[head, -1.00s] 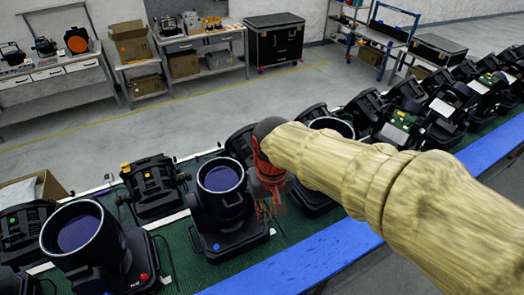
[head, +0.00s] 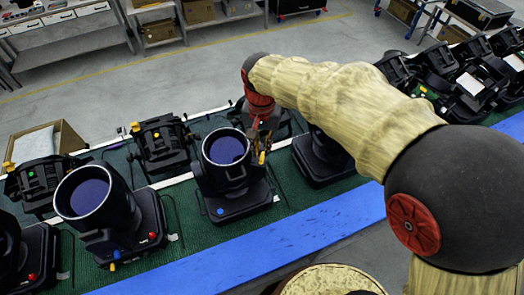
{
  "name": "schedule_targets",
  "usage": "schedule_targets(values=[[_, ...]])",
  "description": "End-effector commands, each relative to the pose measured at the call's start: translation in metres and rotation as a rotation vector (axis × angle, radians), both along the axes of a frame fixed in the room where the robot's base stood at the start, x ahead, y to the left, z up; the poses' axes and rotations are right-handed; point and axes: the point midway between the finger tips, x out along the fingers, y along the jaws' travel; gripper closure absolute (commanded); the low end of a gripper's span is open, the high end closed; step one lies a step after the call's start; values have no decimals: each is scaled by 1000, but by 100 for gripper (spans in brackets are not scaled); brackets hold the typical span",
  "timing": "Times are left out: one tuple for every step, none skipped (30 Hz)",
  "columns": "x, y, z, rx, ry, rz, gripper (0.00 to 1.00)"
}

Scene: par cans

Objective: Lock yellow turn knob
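My gripper (head: 264,138) is small and dark in the head view, at the end of my cloth-covered arm. It is beside the right side of a black par can (head: 228,175) with a round, bluish lens. A small yellow knob (head: 262,157) shows at the gripper's tip, on that side of the can. I cannot tell whether the fingers touch it or how far apart they are. Another yellow knob (head: 116,253) shows low on the par can (head: 95,205) to the left.
Par cans stand in rows on a green belt (head: 283,208) with a blue edge (head: 290,233) in front. More fixtures crowd close by on both sides. A cardboard box (head: 62,135) is behind at the left. Shelves and cases stand beyond the grey floor.

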Motion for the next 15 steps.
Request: schedule_targets(values=[[-1,0,-7,-1,1,1,86],[-1,0,-11,-1,1,1,86],[0,0,-16,-1,1,1,86],[0,0,-19,0,0,1,86],[0,0,-22,0,0,1,86],[0,0,-26,0,1,1,86],[0,0,-28,0,0,1,86],[0,0,-30,0,0,1,86],[0,0,-31,1,-1,1,86],[0,0,-32,1,-1,1,86],[0,0,-33,1,-2,1,86],[0,0,-33,1,-2,1,86],[0,0,-33,1,-2,1,86],[0,0,-34,1,-2,2,86],[0,0,-34,1,-2,2,86]])
